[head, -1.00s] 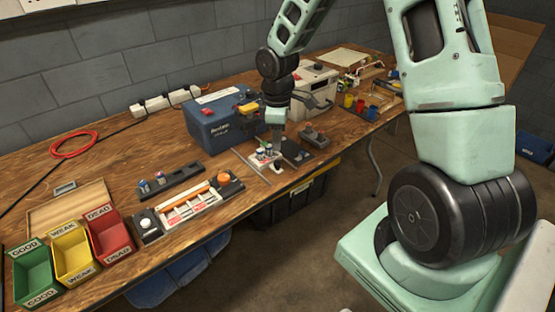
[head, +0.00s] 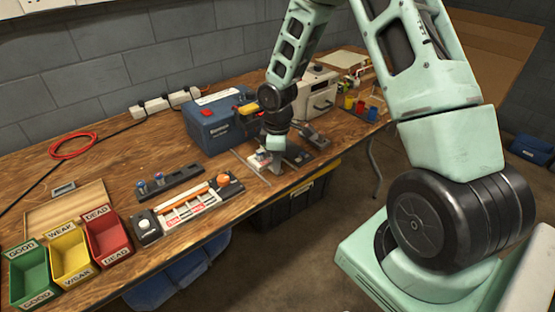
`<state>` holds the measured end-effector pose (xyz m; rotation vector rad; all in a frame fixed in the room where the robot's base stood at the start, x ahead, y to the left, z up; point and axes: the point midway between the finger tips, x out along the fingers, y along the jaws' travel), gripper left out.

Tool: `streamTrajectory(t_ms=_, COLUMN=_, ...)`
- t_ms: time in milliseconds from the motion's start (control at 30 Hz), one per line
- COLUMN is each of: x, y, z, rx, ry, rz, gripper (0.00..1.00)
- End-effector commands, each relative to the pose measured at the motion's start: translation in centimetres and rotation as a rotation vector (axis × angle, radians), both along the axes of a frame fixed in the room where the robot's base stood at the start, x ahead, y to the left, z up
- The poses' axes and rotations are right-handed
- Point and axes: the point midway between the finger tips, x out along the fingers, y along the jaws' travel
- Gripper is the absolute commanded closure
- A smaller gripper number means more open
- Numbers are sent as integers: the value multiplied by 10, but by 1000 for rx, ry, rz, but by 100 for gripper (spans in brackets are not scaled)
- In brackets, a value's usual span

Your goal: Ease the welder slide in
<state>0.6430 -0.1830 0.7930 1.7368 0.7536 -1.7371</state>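The welder slide appears to be the small pale carriage (head: 262,157) on a flat grey plate near the front edge of the bench, in the middle of the head view. A dark block (head: 298,156) sits just to its right on the same fixture. My gripper (head: 272,152) is down at the carriage, pointing towards the bench. My wrist covers the fingers and part of the carriage. I cannot tell whether the fingers touch it, or whether they are open or shut.
A blue box (head: 212,130) stands behind the fixture, with a pale cased unit (head: 317,95) to its right. A dark cell rack (head: 170,184) and a tester tray (head: 187,210) lie left. Green (head: 30,272), yellow (head: 68,255) and red (head: 106,238) bins stand further left.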

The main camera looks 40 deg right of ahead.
Motion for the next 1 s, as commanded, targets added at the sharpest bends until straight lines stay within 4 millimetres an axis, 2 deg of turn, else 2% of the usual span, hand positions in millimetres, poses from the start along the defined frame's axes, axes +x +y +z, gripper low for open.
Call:
streamTrajectory(t_ms=67, x=0, y=0, z=0, rx=0, ry=0, rz=0, gripper=70)
streamTrajectory(t_ms=167, x=0, y=0, z=0, rx=0, ry=0, rz=0, gripper=98)
streamTrajectory(t_ms=200, x=0, y=0, z=0, rx=0, ry=0, rz=0, gripper=100)
streamTrajectory(t_ms=367, x=2, y=0, z=1, rx=0, ry=0, rz=0, gripper=100)
streamTrajectory(t_ms=733, x=31, y=1, z=2, rx=1, ry=-1, rz=-1, gripper=100)
streamTrajectory(t_ms=1000, x=36, y=1, z=0, rx=1, ry=-1, rz=-1, gripper=100)
